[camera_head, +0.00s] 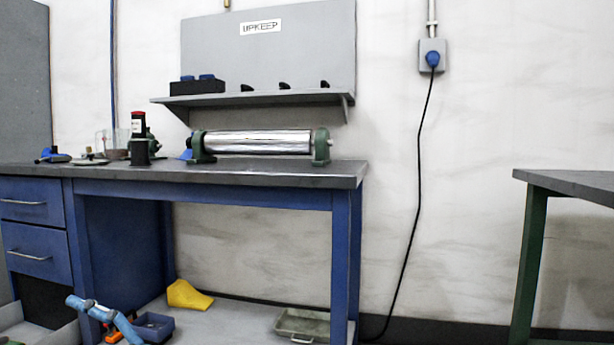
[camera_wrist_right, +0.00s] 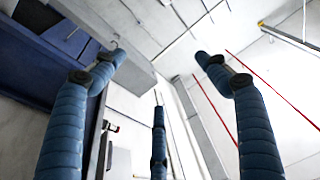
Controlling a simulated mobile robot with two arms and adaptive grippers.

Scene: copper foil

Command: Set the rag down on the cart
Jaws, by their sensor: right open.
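My right gripper (camera_wrist_right: 158,68) is open and empty in the right wrist view, its blue padded fingers spread apart. A jointed blue padded piece (camera_head: 92,306) shows at the lower left of the head view, in front of the bench's lower shelf. It looks like a gripper finger, but I cannot tell which arm it belongs to, and no second finger is clear. I can make out no rag for certain in either view. No cart can be identified either.
A blue workbench (camera_head: 345,250) carries a foil roller on green stands (camera_head: 258,142) and small tools. Its lower shelf holds a yellow wedge (camera_head: 188,295), a metal tray (camera_head: 303,324) and a blue bin (camera_head: 153,326). A green-legged table (camera_head: 529,265) stands at right, with floor between.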

